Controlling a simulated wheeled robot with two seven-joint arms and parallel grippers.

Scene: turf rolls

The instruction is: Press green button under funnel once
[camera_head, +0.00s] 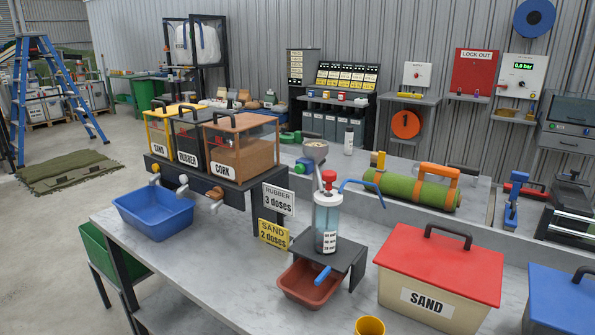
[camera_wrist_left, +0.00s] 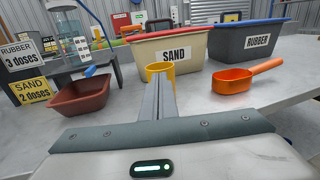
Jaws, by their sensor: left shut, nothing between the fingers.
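A grey funnel (camera_head: 315,150) stands at the back edge of the near bench in the head view. Under it is a blue body (camera_head: 306,168) with a small green spot (camera_head: 299,169) on its left, likely the green button; it is too small to make out well. The funnel and button do not show clearly in the left wrist view. My left gripper (camera_wrist_left: 160,82) shows only in the left wrist view, shut and empty, its fingers pointing toward a yellow cup (camera_wrist_left: 153,67). I cannot tell whether they touch the cup. My right gripper is in neither view.
A clear dispenser (camera_head: 327,222) on a dark stand over a red tray (camera_head: 301,287) stands in front of the funnel. The sand bin (camera_head: 430,308) is to the right, the blue tray (camera_head: 153,220) to the left. An orange scoop (camera_wrist_left: 244,78) lies right of my left gripper.

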